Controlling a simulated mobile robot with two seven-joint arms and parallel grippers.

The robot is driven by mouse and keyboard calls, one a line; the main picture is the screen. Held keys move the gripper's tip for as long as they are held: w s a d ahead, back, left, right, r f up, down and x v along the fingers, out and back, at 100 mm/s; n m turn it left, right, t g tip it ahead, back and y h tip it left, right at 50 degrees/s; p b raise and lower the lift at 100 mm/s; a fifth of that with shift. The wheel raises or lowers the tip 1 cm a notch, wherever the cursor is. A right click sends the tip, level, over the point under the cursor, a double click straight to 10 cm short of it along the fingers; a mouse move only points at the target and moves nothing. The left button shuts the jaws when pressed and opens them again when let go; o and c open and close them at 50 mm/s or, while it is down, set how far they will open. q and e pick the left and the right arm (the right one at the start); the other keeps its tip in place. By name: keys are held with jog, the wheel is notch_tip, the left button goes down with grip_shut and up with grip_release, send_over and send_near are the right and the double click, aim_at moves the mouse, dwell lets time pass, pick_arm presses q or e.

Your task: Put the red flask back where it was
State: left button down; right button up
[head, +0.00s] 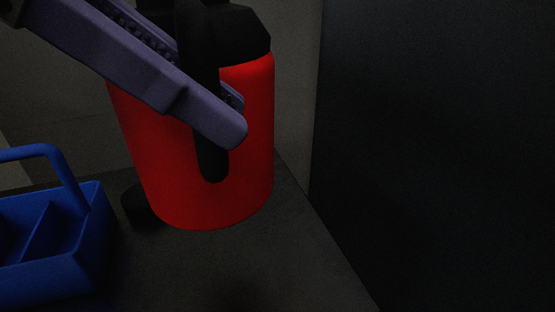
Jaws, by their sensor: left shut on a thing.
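The red flask (165,160) has a black lid and a black handle, and stands near upright with a slight tilt in the upper middle of the head view. My left gripper (232,118) comes in from the upper left, its purple fingers on either side of the black handle, shut on it. The fingers cover part of the flask's front. The flask's bottom is close above or on the dark grey surface (230,265); I cannot tell whether it touches. The top of the lid is cut off by the frame. My right gripper is not in view.
A blue caddy (95,250) with compartments and an arched handle stands at the lower left. A small dark round thing (140,205) lies beside the flask's base. A large dark panel (430,150) fills the right side. The surface in front of the flask is clear.

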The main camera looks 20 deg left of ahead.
aim_at(191, 183)
pick_arm(q)
notch_tip(191, 183, down, 14)
jog(key=b, duration=0.6)
